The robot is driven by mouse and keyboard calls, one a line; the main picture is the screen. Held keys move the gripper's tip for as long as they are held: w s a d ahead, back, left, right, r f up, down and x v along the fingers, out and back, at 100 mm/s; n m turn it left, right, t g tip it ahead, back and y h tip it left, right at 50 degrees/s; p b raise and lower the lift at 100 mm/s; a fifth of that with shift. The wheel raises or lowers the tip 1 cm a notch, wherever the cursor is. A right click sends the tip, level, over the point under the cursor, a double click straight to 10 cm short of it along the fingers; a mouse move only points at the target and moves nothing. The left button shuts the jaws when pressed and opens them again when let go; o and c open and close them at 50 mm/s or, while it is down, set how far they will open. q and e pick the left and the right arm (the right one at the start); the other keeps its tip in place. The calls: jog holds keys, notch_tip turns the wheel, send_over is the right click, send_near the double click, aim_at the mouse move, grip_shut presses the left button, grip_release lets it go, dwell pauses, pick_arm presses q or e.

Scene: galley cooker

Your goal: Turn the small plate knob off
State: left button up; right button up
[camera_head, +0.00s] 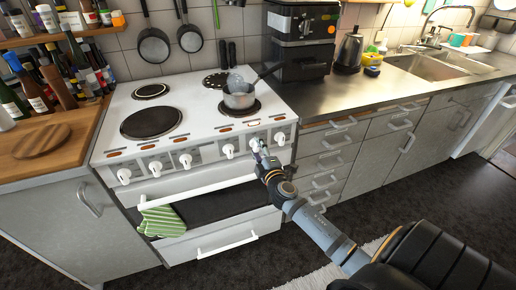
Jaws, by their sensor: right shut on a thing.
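The white cooker (195,140) has a row of white knobs along its front panel. My right gripper (259,152) is at the right part of this row, shut on the knob (255,144) second from the right. My fingers partly hide this knob, and its turn angle is too small to read. One free knob (279,138) is just to the right, and another (228,151) is to the left. No label shows which knob belongs to the small plate. My left gripper is not in view.
A saucepan (238,99) stands on the right front plate. Bottles (36,92) crowd the left counter. The steel counter (340,95) to the right is mostly clear.

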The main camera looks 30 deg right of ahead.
jog(key=shift+n, duration=1.1)
jog(key=o, duration=1.2)
jog(key=shift+c, duration=0.2)
jog(key=shift+s, duration=0.2)
jog(key=v, duration=1.1)
jog(key=shift+s, duration=0.3)
